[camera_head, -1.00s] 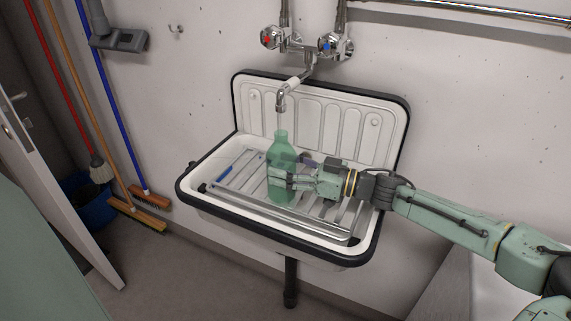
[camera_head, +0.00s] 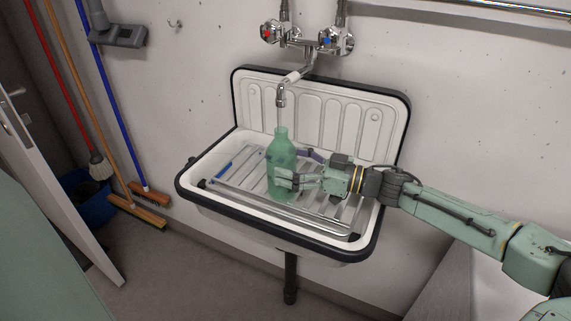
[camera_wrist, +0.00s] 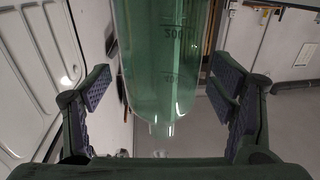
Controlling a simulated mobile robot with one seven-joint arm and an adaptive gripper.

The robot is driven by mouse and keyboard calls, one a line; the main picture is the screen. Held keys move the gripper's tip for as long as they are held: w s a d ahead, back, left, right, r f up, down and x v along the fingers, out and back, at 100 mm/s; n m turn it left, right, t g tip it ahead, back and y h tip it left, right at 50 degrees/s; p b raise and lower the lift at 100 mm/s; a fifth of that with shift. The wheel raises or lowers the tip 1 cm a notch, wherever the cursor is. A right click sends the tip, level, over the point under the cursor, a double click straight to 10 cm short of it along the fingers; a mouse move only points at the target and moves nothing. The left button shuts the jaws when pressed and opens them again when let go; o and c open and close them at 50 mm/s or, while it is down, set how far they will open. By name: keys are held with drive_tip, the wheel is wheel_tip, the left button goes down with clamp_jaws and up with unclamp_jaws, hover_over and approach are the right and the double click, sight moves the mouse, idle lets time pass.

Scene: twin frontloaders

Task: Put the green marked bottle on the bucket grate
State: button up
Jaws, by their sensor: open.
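The green bottle (camera_head: 281,160) stands upright on the bucket grate (camera_head: 318,212) over the white sink. It is translucent, and volume marks show on it in the wrist view (camera_wrist: 170,62). My gripper (camera_head: 291,172) is at the bottle's right side in the head view, its fingers spread around or beside the body. In the wrist view the two fingers (camera_wrist: 165,98) are wide apart, with the bottle between them and visible gaps on both sides. The bottle's base against the grate is partly hidden by my finger in the head view.
The white sink (camera_head: 215,163) has a dark rim and a tall back panel. A faucet spout (camera_head: 281,98) hangs just above and behind the bottle's neck. Brooms (camera_head: 116,120) lean at the left wall beside a blue bucket (camera_head: 95,207). The floor before the sink is clear.

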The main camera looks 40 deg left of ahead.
drive_tip(key=b+v, duration=0.1)
drive_tip(key=v, duration=0.3)
drive_tip(key=shift+w+d+f+b, duration=0.15)
drive_tip(key=shift+d+f+b, duration=0.05)
drive_tip(key=shift+d+b, duration=0.1)
drive_tip(key=shift+v, duration=0.8)
drive_tip(key=shift+r, duration=0.1)
